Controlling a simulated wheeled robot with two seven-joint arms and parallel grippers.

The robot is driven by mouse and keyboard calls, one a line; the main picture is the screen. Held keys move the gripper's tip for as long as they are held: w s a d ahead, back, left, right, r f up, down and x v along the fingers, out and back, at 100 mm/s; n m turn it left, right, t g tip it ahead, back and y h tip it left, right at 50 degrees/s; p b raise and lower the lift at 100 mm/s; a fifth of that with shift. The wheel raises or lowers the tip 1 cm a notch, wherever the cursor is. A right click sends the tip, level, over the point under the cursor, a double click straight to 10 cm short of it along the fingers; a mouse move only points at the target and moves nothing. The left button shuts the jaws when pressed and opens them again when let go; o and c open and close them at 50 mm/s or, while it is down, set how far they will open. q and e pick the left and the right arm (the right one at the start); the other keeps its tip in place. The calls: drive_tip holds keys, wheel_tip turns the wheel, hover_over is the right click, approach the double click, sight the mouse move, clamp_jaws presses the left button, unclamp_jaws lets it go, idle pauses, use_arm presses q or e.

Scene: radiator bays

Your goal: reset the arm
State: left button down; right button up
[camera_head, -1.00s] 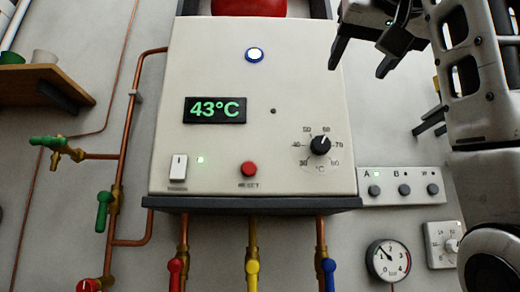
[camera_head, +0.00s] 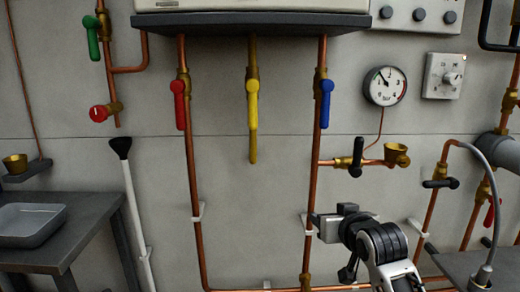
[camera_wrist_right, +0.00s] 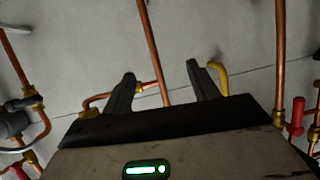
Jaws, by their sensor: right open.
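My right gripper (camera_head: 337,248) is in the lower right part of the head view, at the end of my arm, in front of the wall pipes. In the right wrist view its two dark fingers (camera_wrist_right: 160,70) are spread apart with nothing between them. Wall, copper pipe and a yellow handle show beyond the fingers there. I cannot tell how far the gripper is from the pipes. My left gripper is not in view.
Red (camera_head: 179,105), yellow (camera_head: 253,105) and blue (camera_head: 326,103) valve handles hang below the boiler (camera_head: 250,20). A pressure gauge (camera_head: 385,86) is at right. A bench (camera_head: 70,232) with a grey tray (camera_head: 30,224) stands at left, a broom-like pole (camera_head: 134,205) beside it.

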drive_tip(key=s+f+g+p, duration=0.1)
drive_tip(key=s+f, duration=1.2)
drive_tip(key=f, duration=0.2)
drive_tip(key=s+a+f+y, duration=0.1)
drive_tip(key=s+f, duration=0.1)
drive_tip(key=s, duration=0.7)
drive_tip(key=s+a+f+n+g+p, duration=0.1)
drive_tip(key=s+f, duration=0.2)
drive_tip(key=s, duration=0.6)
drive_tip(key=shift+f+g+y, duration=0.3)
drive_tip(key=shift+f+y, duration=0.05)
drive_tip(key=shift+y, duration=0.05)
